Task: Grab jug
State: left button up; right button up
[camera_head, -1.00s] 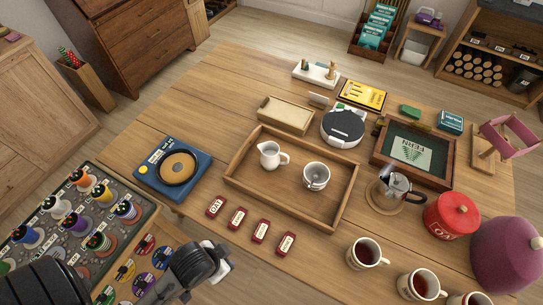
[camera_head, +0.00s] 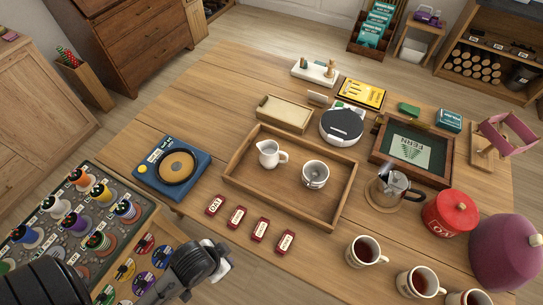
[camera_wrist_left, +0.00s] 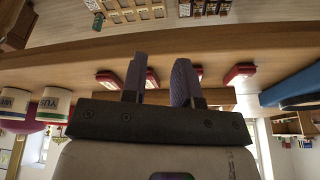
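A small white jug (camera_head: 268,154) stands upright in the left part of a wooden tray (camera_head: 232,174) on the table. Its handle points to the right. A white cup (camera_head: 315,175) stands beside it in the tray. My left gripper (camera_head: 218,265) is low in the head view, by the table's front edge, well short of the tray and apart from the jug. In the left wrist view its two fingers (camera_wrist_left: 160,82) stand apart with nothing between them. The jug does not show in the wrist view. My right gripper is out of view.
Several red tins (camera_head: 238,217) lie in a row between my left gripper and the tray. Mugs of dark drink (camera_head: 365,251) stand at the right front. A moka pot (camera_head: 392,186) and red canister (camera_head: 450,212) stand right of the tray. A blue board (camera_head: 172,168) lies left.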

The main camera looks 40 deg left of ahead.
aim_at(286, 160)
pick_arm(q)
jog(key=w+d+r+t+p, duration=0.2)
jog(key=w+d+r+p, duration=0.2)
jog(key=w+r+p, duration=0.7)
jog(key=w+f+m+t+y, duration=0.1)
jog(key=w+f+m+y, duration=0.1)
jog(key=w+m, duration=0.2)
jog(key=w+a+f+m+t+y, duration=0.1)
jog(key=w+f+m+y, duration=0.1)
jog(key=m, duration=0.6)
jog(key=w+a+f+m+t+y, duration=0.1)
jog(key=w+f+m+y, duration=0.2)
jog(key=w+m, duration=0.3)
jog(key=shift+f+t+y, duration=0.1)
jog(key=shift+t+y, duration=0.3)
jog(key=w+a+f+m, duration=0.1)
jog(key=w+a+m, duration=0.1)
jog(key=w+m, duration=0.1)
jog(key=w+a+f+m+t, duration=0.1)
jog(key=w+a+m, duration=0.1)
jog(key=w, duration=0.3)
jog(key=w+a+f+m+t, duration=0.1)
jog(key=w+a+m, duration=0.1)
jog(key=w+m, duration=0.2)
jog(key=shift+w+f+m+h+b, duration=0.25)
jog(key=shift+f+m+h+b, duration=0.1)
jog(key=shift+m, duration=0.15)
